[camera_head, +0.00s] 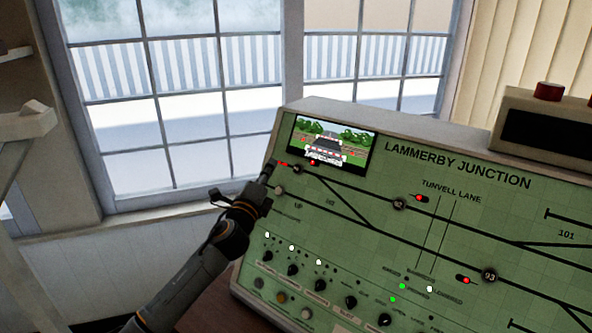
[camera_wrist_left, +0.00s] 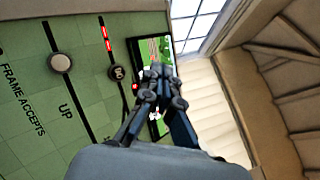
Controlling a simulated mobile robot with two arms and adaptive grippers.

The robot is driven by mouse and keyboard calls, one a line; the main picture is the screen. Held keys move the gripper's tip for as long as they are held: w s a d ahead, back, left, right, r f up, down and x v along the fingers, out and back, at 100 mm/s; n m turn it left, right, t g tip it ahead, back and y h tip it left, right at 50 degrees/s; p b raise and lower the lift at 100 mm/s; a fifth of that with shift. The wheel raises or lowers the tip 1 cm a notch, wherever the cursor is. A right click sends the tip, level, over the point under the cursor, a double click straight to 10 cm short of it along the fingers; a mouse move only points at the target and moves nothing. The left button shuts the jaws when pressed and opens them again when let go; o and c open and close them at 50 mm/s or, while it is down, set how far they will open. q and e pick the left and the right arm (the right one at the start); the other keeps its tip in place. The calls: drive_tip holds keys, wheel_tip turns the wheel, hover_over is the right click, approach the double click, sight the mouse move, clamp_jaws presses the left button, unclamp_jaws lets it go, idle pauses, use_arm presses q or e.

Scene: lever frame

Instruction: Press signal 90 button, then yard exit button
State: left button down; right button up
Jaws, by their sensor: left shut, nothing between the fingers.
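The green signal panel (camera_head: 360,230) is headed LAMMERBY JUNCTION. A round dark button (camera_head: 297,168) sits on the upper track line at its left end, below the screen; its number looks like 90 in the wrist view (camera_wrist_left: 117,72). My left gripper (camera_head: 268,171) is shut and empty at the panel's left edge, just left of that button. In the wrist view its fingertips (camera_wrist_left: 160,72) are in front of the screen's edge, apart from the button as far as I can tell. I cannot pick out the yard exit button; small labels are unreadable. My right gripper is not in view.
A grey button (camera_head: 280,190) is just below the gripper; FRAME ACCEPTS is lettered near it in the wrist view. Other round buttons (camera_head: 398,204) (camera_head: 489,275) lie rightward. Several knobs (camera_head: 293,270) line the lower panel. A box with a red button (camera_head: 549,92) stands on top.

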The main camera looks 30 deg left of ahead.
sight(297, 169)
use_arm(q)
drive_tip(key=w+f+b, duration=0.4)
drive_tip(key=w+b, duration=0.1)
drive_tip(key=w, duration=0.2)
drive_tip(key=shift+w+d, duration=0.3)
drive_tip(key=shift+d, duration=0.1)
idle(1.0)
drive_tip(key=shift+f, duration=0.1)
drive_tip(key=shift+w+f+b, duration=0.15)
drive_tip(key=shift+w+b, duration=0.2)
drive_tip(key=shift+b, duration=0.05)
